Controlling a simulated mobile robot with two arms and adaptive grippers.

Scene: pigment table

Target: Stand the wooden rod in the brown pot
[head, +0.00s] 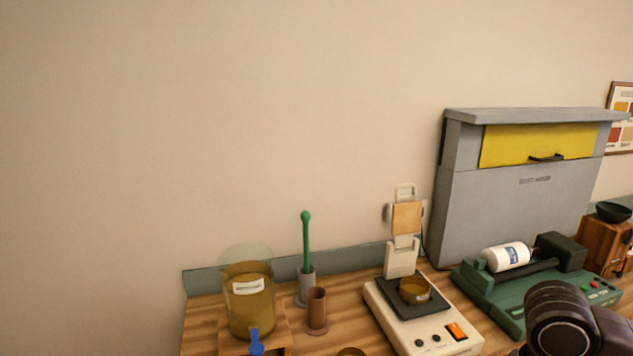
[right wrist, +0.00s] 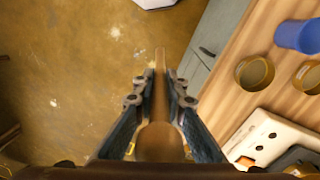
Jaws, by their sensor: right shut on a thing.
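The brown pot (head: 317,308) stands upright on the wooden table, with a wider foot beneath it. It is just right of the grey holder (head: 306,284) with a green round-topped stick (head: 306,240). My right gripper (right wrist: 160,90) is shut on the wooden rod (right wrist: 159,115), which runs lengthwise between its fingers in the right wrist view. The rod is over the floor, beside the table edge, apart from the pot. In the head view only a dark part of my right arm shows at lower right; the rod is out of frame. My left gripper is not in view.
A large amber jar (head: 249,305) stands left of the pot and a white scale (head: 420,322) right of it. A green machine (head: 495,293) holds a white bottle (head: 506,257). The right wrist view shows small round dishes (right wrist: 254,74) and a blue object (right wrist: 298,36).

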